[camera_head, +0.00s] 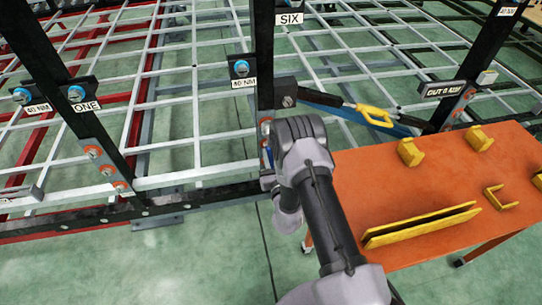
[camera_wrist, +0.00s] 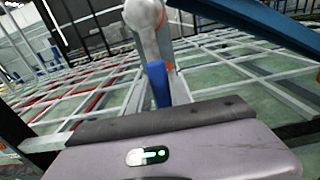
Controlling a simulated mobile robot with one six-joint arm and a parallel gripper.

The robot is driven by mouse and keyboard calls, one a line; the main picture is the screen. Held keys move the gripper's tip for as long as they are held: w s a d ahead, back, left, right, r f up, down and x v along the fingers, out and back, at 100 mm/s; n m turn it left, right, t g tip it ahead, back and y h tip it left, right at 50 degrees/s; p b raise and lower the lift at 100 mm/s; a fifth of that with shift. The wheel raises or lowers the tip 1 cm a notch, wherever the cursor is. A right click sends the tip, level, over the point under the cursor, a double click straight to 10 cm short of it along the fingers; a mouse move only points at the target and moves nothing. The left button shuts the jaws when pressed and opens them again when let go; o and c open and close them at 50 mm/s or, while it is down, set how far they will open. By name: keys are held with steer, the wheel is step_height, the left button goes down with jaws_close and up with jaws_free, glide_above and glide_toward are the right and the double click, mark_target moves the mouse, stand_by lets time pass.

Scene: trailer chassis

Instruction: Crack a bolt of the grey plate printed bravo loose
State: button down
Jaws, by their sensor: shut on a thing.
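My gripper (camera_head: 268,168) is at the lower part of the middle post, mostly hidden behind my wrist in the head view. It is shut on a tool with a blue part and a rounded silver part (camera_wrist: 158,82), which rises ahead of the gripper body in the wrist view. An orange-ringed bolt (camera_head: 266,128) shows on the middle post just above my gripper. Another grey plate (camera_head: 104,160) with orange-ringed bolts is on the left post, and one (camera_head: 457,108) is on the right post. I cannot read "bravo" on any plate. Whether the tool touches a bolt is hidden.
An orange table (camera_head: 440,180) stands to the right, with yellow brackets (camera_head: 411,152) and a long yellow channel (camera_head: 420,226) on it. A yellow-handled tool (camera_head: 375,116) is by the blue bar between the posts. Labels read ONE, SIX and 40 NM. Green floor is open in front.

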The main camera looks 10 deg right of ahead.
steer(key=shift+w, duration=0.3)
stand_by(0.5)
steer(key=c, duration=2)
jaws_free()
jaws_close()
steer(key=shift+d+r+n+b, duration=0.1)
steer(key=shift+d+n+b, duration=0.2)
steer(key=shift+d+n, duration=0.55)
steer(key=shift+a, duration=0.1)
